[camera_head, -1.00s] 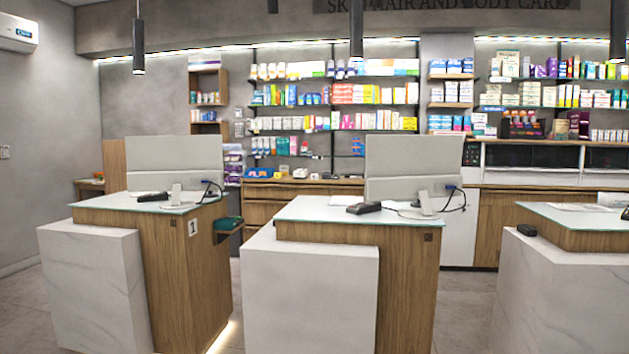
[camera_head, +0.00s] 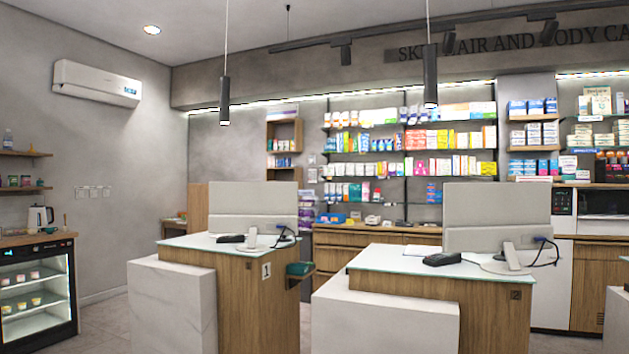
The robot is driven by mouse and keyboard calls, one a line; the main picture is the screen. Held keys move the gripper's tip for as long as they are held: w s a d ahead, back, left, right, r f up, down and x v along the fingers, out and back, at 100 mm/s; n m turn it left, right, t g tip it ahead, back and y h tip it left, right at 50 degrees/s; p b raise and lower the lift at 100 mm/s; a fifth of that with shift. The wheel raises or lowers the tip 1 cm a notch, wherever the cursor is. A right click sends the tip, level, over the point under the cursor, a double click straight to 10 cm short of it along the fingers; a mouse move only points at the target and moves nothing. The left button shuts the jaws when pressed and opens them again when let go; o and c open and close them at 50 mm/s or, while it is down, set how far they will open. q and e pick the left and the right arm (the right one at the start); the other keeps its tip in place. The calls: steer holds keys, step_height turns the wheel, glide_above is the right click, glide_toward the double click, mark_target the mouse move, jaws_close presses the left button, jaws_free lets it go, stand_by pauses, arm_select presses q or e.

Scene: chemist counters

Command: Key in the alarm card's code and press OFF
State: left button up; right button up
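I see no alarm card and no keypad that I can make out for certain. Small pale plates (camera_head: 93,192) are on the left wall, too small to read. A dark device (camera_head: 442,259) lies on the right counter (camera_head: 400,264) beside a monitor (camera_head: 497,216) seen from behind. Another dark device (camera_head: 230,238) lies on the left counter (camera_head: 195,242), by a second monitor (camera_head: 253,209). Neither of my grippers is in view.
A small glass-front fridge (camera_head: 38,290) with a kettle (camera_head: 40,217) on its top stands at the far left. Open floor (camera_head: 105,325) lies between it and the left counter. Stocked shelves (camera_head: 410,150) line the back wall.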

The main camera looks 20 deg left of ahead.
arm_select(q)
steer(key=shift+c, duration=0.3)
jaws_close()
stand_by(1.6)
